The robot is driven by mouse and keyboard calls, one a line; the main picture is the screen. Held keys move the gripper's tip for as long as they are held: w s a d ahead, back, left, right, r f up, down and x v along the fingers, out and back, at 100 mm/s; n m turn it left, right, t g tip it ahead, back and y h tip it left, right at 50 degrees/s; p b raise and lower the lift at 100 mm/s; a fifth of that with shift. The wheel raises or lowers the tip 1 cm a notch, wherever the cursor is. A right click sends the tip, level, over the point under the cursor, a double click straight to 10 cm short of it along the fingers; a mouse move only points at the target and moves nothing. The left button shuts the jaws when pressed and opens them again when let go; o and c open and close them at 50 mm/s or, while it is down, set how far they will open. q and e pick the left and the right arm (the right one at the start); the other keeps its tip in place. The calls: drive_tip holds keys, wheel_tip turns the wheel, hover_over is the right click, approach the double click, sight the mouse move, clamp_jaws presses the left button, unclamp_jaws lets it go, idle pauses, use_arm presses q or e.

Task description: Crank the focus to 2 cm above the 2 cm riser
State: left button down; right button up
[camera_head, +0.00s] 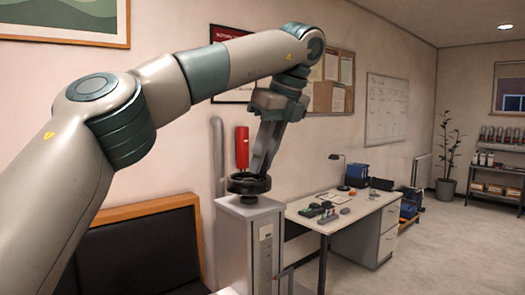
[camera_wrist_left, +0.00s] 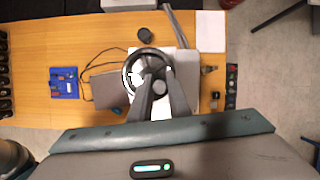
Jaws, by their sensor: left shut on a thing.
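A black hand wheel (camera_head: 240,185) sits on top of a grey upright machine column (camera_head: 235,235) in the head view. My left gripper (camera_head: 256,172) reaches down from above and is shut on the wheel. In the left wrist view the wheel (camera_wrist_left: 127,75) is a dark ring, and my left fingers (camera_wrist_left: 158,78) come to its right side; the exact contact is hard to see. The 2 cm riser and the focus height cannot be made out in either view. My right gripper is not in view.
A white desk (camera_head: 345,215) with small items stands right of the column. A dark panel with a wooden edge (camera_head: 140,208) is left of it. A red cylinder (camera_head: 242,147) hangs on the wall behind. The wrist view shows a blue item (camera_wrist_left: 64,82) on a wooden top.

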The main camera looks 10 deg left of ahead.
use_arm(q)
drive_tip(key=n+p, duration=0.1)
drive_tip(key=w+n+g+p, duration=0.1)
drive_tip(key=n+p, duration=0.1)
drive_tip(key=n+g+p, duration=0.1)
drive_tip(key=n+p, duration=0.1)
drive_tip(key=shift+w+a+r+y, duration=0.15)
drive_tip(key=shift+a+r+y, duration=0.15)
drive_tip(key=shift+a, duration=0.05)
drive_tip(key=shift+w+a+f+n+g+p, duration=0.15)
drive_tip(key=shift+n+g+p, duration=0.25)
drive_tip(key=shift+n+p, duration=0.4)
drive_tip(key=shift+n, duration=0.4)
drive_tip(key=shift+f, duration=0.15)
drive_tip(key=c, duration=1.7)
unclamp_jaws()
drive_tip(key=shift+o, duration=0.2)
